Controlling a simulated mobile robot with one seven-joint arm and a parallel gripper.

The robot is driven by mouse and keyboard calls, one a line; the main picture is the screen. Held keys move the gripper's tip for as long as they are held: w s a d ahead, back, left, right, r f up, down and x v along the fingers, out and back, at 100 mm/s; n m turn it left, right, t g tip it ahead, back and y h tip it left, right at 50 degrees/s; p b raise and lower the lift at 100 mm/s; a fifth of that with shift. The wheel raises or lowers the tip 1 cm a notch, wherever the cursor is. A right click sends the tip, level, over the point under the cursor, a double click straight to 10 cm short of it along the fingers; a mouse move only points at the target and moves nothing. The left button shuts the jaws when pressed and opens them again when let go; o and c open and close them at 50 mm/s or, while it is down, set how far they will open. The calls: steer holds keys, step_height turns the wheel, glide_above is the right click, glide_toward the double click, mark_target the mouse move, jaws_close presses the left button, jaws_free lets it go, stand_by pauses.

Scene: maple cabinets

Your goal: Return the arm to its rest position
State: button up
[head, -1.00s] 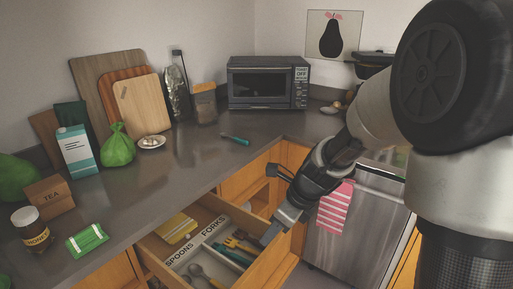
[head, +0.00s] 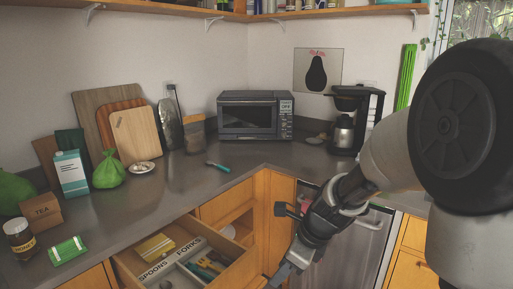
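My arm reaches in from the right in the head view, with its wrist bent down toward the lower middle. My gripper (head: 281,275) points down-left at the bottom edge of the picture, beside the right end of an open drawer (head: 240,268). Its fingertips are small and partly cut off, so I cannot tell whether they are apart. No held object shows. The drawer has compartments labelled SPOONS and FORKS, with utensils (head: 205,268) in it and a yellow packet (head: 155,248) behind the labelled tray.
A dishwasher (head: 345,255) stands behind my arm. The counter holds a microwave (head: 248,117), a coffee maker (head: 372,110), cutting boards (head: 135,135), a green bag (head: 108,172) and a honey jar (head: 20,240). A shelf (head: 190,14) runs above. The mid-counter is mostly clear.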

steer(key=s+d+r+n+t+h+p, duration=0.1)
steer(key=s+r+n+p, duration=0.3)
steer(key=r, duration=0.5)
steer(key=s+d+r+n+t+h+p, duration=0.1)
steer(key=s+d+r+n+p, duration=0.2)
steer(key=s+r+n, duration=0.5)
steer(key=s+d+r+n+t+h+p, duration=0.1)
steer(key=s+d+r+n+h+p, duration=0.1)
steer(key=s+r+n+p, duration=0.4)
step_height(320, 180, up, 6)
steer(key=d+n, duration=0.1)
steer(key=n, duration=0.4)
steer(key=shift+s+r, duration=0.25)
steer(key=shift+s, duration=0.15)
